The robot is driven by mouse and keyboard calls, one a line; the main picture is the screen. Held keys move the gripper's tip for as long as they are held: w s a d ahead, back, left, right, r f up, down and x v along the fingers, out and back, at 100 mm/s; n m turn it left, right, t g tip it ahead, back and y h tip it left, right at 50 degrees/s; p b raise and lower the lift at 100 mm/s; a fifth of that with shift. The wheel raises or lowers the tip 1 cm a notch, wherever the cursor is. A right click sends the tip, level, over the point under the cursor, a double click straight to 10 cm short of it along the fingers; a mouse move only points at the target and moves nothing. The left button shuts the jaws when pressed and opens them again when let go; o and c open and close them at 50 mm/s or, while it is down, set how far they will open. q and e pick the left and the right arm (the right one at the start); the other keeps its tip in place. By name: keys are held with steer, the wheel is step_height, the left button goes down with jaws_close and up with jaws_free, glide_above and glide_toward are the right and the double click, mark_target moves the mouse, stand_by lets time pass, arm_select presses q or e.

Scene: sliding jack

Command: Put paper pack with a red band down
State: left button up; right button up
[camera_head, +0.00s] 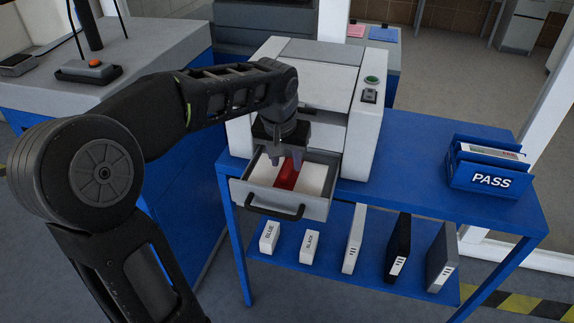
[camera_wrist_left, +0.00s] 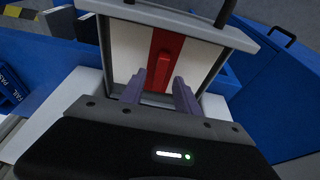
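The white paper pack with a red band (camera_head: 312,176) lies in the pulled-out tray (camera_head: 252,197) of the white printer (camera_head: 312,78). Its red band runs across the middle and has a raised red part. My left gripper (camera_head: 285,160) points down over the pack from above. In the left wrist view its two fingers (camera_wrist_left: 160,84) are apart, one on each side of the red band (camera_wrist_left: 165,57), and seem clear of it. The white pack also shows there on both sides of the band (camera_wrist_left: 201,56). My right gripper is not in view.
The printer stands on a blue table (camera_head: 420,190) with a blue PASS holder (camera_head: 490,180) at its right end. Several boxes and binders (camera_head: 398,250) stand on the lower shelf. A grey-topped blue cabinet (camera_head: 150,50) is at left. The table between printer and holder is clear.

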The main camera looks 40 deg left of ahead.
arm_select(q)
steer(key=a+v, duration=0.1)
steer(key=v, duration=0.8)
steer(key=shift+d, duration=0.5)
steer(key=shift+a, duration=0.1)
